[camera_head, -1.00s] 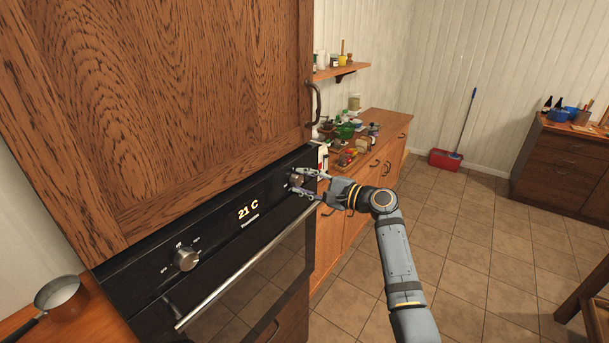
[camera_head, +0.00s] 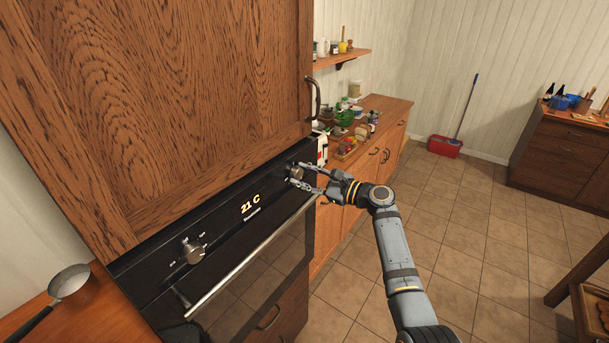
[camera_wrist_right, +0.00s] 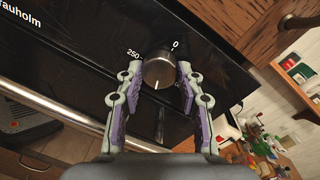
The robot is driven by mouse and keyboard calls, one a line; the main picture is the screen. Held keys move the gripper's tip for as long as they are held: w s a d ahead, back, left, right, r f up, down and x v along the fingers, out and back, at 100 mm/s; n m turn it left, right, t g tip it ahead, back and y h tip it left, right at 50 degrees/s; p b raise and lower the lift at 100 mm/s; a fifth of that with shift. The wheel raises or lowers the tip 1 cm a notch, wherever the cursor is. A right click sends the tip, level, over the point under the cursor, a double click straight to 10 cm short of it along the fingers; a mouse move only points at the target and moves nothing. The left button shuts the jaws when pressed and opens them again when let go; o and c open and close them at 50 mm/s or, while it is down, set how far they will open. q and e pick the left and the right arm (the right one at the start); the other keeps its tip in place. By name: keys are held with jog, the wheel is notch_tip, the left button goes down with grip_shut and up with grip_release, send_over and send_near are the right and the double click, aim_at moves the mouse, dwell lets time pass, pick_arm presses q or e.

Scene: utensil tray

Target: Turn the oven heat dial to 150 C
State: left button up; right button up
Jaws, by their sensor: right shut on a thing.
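The oven heat dial (camera_head: 295,172) is a round metal knob at the right end of the oven's black control panel (camera_head: 225,218). In the wrist view the dial (camera_wrist_right: 159,70) sits between my right fingertips, with labels 0 and 250 beyond it. A short white mark on the dial points down the picture, away from those labels. My right gripper (camera_head: 300,176) is shut on the dial, one finger on each side. My left gripper is not in view.
A second knob (camera_head: 194,250) is at the panel's left end. The oven door handle (camera_head: 250,258) runs below the panel, near my right fingers. A wooden cabinet (camera_head: 180,100) stands above. A pan (camera_head: 68,282) rests on the left counter.

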dwell(0.4)
jog(key=o, duration=1.2)
jog(key=shift+d, duration=0.1)
jog(key=v, duration=1.1)
jog(key=shift+s+d, duration=0.25)
jog(key=shift+d, duration=0.05)
